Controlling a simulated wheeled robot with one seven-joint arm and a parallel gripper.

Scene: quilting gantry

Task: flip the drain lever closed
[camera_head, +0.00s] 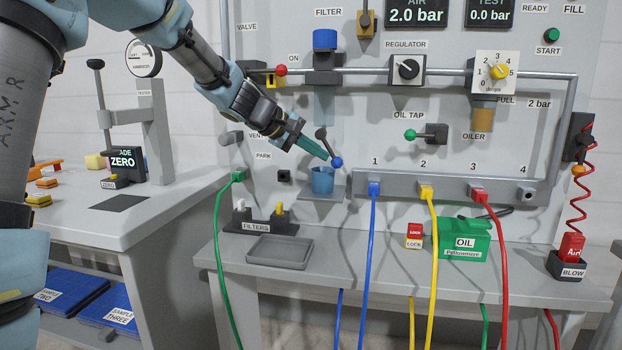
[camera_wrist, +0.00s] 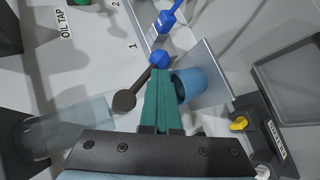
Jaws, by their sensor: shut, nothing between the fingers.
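The drain lever (camera_head: 329,147) is a short dark arm with a blue ball knob (camera_head: 337,162), below the filter (camera_head: 325,45) with its blue cap. Its pivot is at the upper end, and the arm slants down and right to the knob. In the wrist view the lever (camera_wrist: 142,84) runs from a dark round pivot to the blue knob (camera_wrist: 158,60). My gripper (camera_head: 326,156) is shut and empty, its teal fingers pointing at the knob from the left. The fingertips (camera_wrist: 160,76) are right beside the knob; I cannot tell whether they touch it.
A blue cup (camera_head: 322,180) stands on a small shelf (camera_head: 322,194) just below the lever. The manifold (camera_head: 450,187) with coloured hoses is to the right. The oil tap (camera_head: 427,134) is farther right. A grey tray (camera_head: 279,250) and filters rack (camera_head: 260,224) sit on the bench.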

